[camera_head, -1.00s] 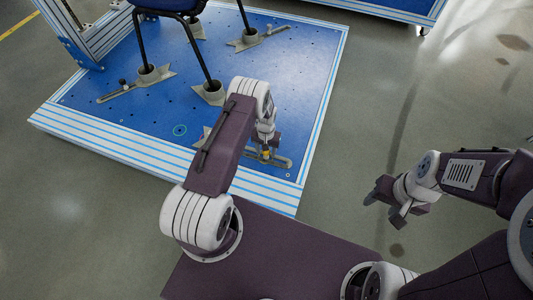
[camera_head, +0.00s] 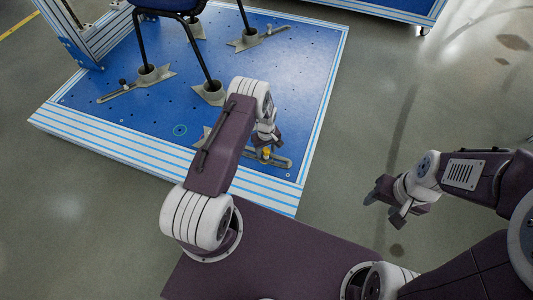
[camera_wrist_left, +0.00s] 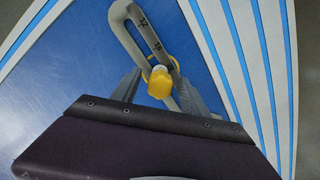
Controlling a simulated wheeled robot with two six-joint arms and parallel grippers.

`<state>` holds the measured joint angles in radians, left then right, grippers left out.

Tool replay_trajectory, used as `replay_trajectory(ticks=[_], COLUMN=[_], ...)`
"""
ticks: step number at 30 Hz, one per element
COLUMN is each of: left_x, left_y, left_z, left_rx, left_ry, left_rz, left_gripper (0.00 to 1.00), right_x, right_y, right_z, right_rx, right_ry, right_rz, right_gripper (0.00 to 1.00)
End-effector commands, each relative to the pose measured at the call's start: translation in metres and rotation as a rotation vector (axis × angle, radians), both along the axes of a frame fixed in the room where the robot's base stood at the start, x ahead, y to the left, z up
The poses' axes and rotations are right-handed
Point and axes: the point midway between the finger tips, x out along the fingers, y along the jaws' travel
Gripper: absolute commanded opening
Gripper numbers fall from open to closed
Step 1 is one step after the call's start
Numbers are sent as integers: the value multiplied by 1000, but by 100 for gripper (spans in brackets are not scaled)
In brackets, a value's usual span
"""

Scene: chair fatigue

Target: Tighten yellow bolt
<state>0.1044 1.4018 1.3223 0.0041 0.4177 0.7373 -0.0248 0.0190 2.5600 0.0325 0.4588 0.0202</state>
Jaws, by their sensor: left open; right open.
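The yellow bolt (camera_head: 267,153) stands in a slotted grey metal bracket (camera_head: 281,161) near the front right corner of the blue platform. In the left wrist view the yellow bolt (camera_wrist_left: 160,83) has a rounded head and a yellow collar around the slotted bracket (camera_wrist_left: 150,35). My left gripper (camera_head: 270,142) is just above and behind the bolt in the head view. In the wrist view its two fingers stand apart on either side of the bolt, with visible gaps. My right gripper (camera_head: 384,208) is open and empty above the floor at the right.
The blue platform (camera_head: 130,115) has a striped front edge. Chair legs (camera_head: 205,55) stand in grey floor clamps (camera_head: 209,94) on it. Another slotted bracket (camera_head: 118,92) with a dark knob lies to the left. Open grey floor is at the right.

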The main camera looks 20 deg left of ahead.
Motion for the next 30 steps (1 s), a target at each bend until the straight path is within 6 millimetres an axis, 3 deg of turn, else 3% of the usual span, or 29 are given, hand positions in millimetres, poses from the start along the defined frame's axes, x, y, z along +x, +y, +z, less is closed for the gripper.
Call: replay_trajectory(ticks=[2, 3, 8, 9, 11, 18, 26, 30], left_x=[0, 0, 0, 0, 0, 0, 0, 0], left_y=[0, 0, 0, 0, 0, 0, 0, 0], left_z=[0, 0, 0, 0, 0, 0, 0, 0], left_rx=[0, 0, 0, 0, 0, 1, 1, 0], left_ry=[0, 0, 0, 0, 0, 0, 0, 1], left_rz=[-2, -2, -4, -4, -14, -337, -363, -557], left_gripper=[53, 47, 3, 0, 0, 0, 0, 0], right_x=[0, 0, 0, 0, 0, 0, 0, 0], right_y=[0, 0, 0, 0, 0, 0, 0, 0], right_z=[0, 0, 0, 0, 0, 0, 0, 0], right_rx=[0, 0, 0, 0, 0, 0, 0, 0], right_ry=[0, 0, 0, 0, 0, 0, 0, 0], right_rz=[0, 0, 0, 0, 0, 0, 0, 0], right_gripper=[53, 53, 53, 53, 53, 53, 53, 53])
